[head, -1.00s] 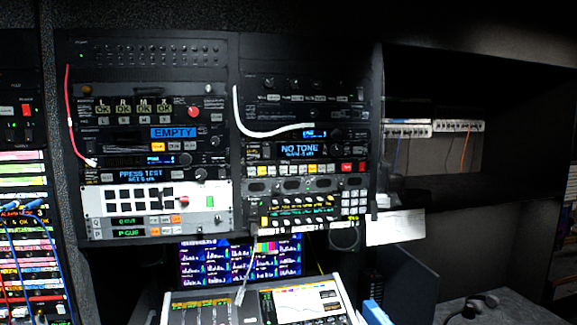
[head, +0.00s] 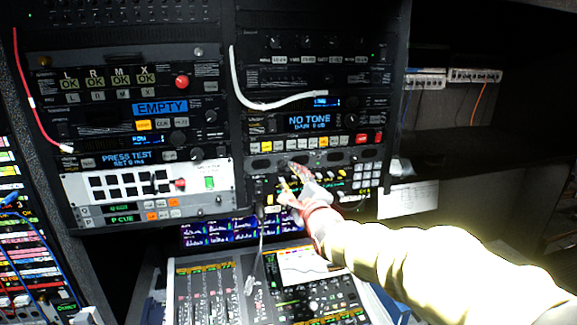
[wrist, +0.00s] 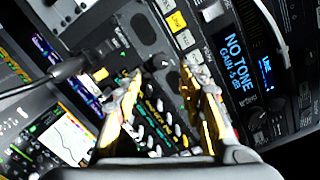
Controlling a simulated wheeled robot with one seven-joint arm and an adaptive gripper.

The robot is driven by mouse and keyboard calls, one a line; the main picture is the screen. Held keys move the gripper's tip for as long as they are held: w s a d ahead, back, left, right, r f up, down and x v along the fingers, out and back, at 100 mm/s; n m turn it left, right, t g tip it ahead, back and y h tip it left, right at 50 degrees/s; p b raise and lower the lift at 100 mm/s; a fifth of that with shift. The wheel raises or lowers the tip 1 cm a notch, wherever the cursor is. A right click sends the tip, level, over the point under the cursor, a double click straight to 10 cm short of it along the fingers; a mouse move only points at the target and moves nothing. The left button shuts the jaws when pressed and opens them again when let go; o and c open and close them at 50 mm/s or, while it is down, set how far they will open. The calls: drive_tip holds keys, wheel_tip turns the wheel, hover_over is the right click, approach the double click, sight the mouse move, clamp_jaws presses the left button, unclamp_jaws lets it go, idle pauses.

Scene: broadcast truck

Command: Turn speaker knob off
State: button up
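A small dark round knob (wrist: 161,62) shows in the wrist view, on a black panel with lit amber and green buttons, just beyond and between my fingertips. I cannot read a label on it, so I cannot tell if it is the speaker knob or how it is set. My gripper (wrist: 160,76) is open, with its two fingers apart and nothing between them. In the head view my gripper (head: 287,175) is in front of the lower part of the right rack, below the NO TONE unit (head: 310,122). It hides part of the panel behind it there.
A white cable (head: 270,104) loops across the right rack. A mixing console (head: 210,285) stands below, with a screen (head: 215,234) behind it. A thin cable (head: 262,240) hangs near my gripper. An open dark shelf (head: 470,135) is at the right.

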sight(283, 166)
drive_tip(key=shift+m, duration=0.5)
drive_tip(key=shift+p+x, duration=1.15)
drive_tip(key=shift+x, duration=2.75)
drive_tip(key=c, duration=0.3)
clamp_jaws()
